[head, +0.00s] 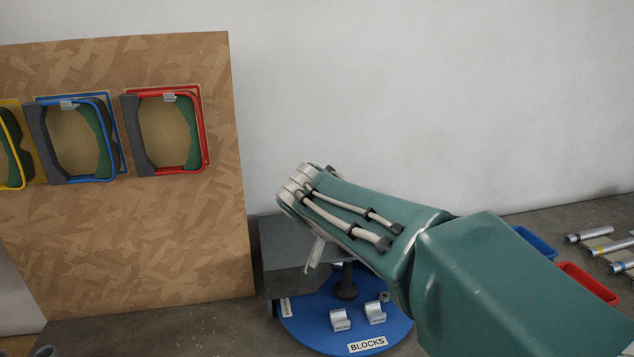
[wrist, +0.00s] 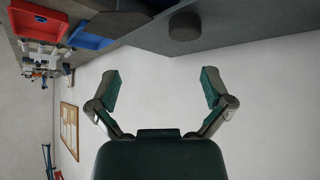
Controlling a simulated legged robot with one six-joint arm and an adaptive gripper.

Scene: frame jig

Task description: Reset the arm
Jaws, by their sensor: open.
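My green arm (head: 370,225) reaches from the lower right to the middle of the head view, in front of a grey box-like fixture. In the wrist view my gripper (wrist: 161,88) is open. Its two fingers stand wide apart with green pads facing each other, and nothing is between them. Behind them is plain wall. In the head view the fingers are mostly hidden by the arm, and I cannot make them out clearly.
A wooden board (head: 140,240) at left holds yellow, blue (head: 119,140) and red (head: 205,140) frames. A blue round plate (head: 310,338) labelled BLOCKS carries metal blocks below my arm. The grey fixture (head: 285,240) is close by. Blue and red bins (head: 588,282) and metal tubes lie right.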

